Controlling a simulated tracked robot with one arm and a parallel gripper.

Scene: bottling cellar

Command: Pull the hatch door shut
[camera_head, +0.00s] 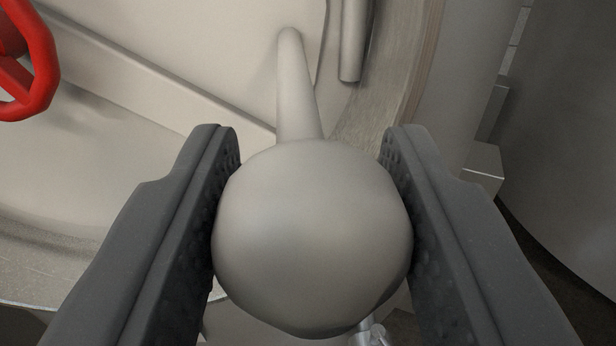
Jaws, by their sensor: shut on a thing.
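The hatch door (190,60) is a pale cream-grey panel filling the upper left of the view. A handle with a tapering stem (296,95) and a large round grey knob (312,235) stands out from it toward me. My gripper (312,190) is shut on the knob, with one dark textured finger on its left side and one on its right. The knob hides part of the stem and what lies behind it. I cannot tell from this view how far the door stands from its frame.
A red wheel (42,65) shows at the upper left edge. A grey cylindrical bar (354,40) is at the top, right of the stem. A curved rim (405,80) runs down beside it. A large dark rounded surface (565,130) fills the right side.

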